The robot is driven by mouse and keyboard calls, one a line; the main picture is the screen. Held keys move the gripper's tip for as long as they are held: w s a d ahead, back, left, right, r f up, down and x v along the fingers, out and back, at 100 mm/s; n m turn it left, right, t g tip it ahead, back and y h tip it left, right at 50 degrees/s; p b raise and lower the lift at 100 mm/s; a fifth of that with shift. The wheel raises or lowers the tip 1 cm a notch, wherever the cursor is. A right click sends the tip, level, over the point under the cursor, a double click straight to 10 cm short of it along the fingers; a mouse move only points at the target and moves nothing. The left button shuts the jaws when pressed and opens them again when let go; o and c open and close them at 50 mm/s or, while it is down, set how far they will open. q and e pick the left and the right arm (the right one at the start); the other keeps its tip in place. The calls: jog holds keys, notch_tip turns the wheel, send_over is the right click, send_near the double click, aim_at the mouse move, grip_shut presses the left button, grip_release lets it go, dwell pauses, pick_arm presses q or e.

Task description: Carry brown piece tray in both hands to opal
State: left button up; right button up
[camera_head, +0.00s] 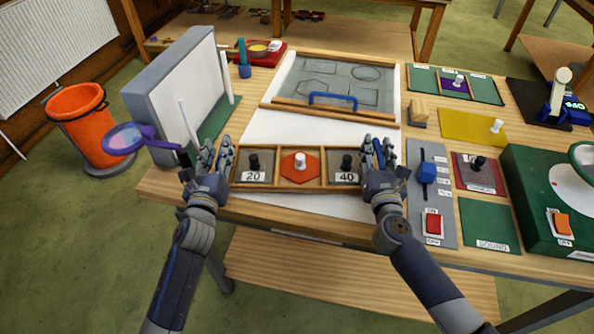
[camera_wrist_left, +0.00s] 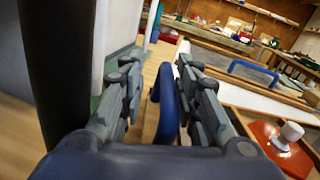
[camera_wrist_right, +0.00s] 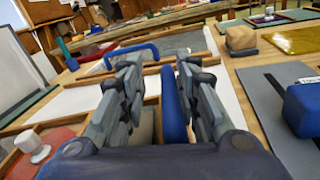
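The brown piece tray (camera_head: 320,182) lies on white paper at the table's front edge. It has three compartments: grey pieces with black knobs labelled 20 and 40, and an orange-red hexagon (camera_head: 299,168) with a white knob between them. My left gripper (camera_head: 212,148) is at the tray's left end, with a blue handle (camera_wrist_left: 166,105) between its parted fingers. My right gripper (camera_head: 376,146) is at the right end, with another blue handle (camera_wrist_right: 173,105) between its parted fingers. Gaps show beside both handles. I cannot read any label saying opal.
Behind the tray, a grey panel with outlined shapes (camera_head: 335,84) has a blue-handled wooden bar (camera_head: 333,110). A switch board (camera_head: 447,205) is close right. White paper (camera_head: 290,128) is clear between.

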pick_arm(q)
jog(key=shift+s+f, duration=0.1)
jog(key=shift+s, duration=0.45)
pick_arm(e)
jog(key=shift+f, duration=0.1)
jog(key=s, duration=1)
jog(key=shift+s+a, duration=0.15)
jog(key=shift+a, duration=0.1)
jog(key=shift+s, duration=0.85)
pick_arm(q)
jog(key=s, duration=1.1)
jog(key=shift+a, duration=0.3)
jog(key=shift+w, duration=0.1)
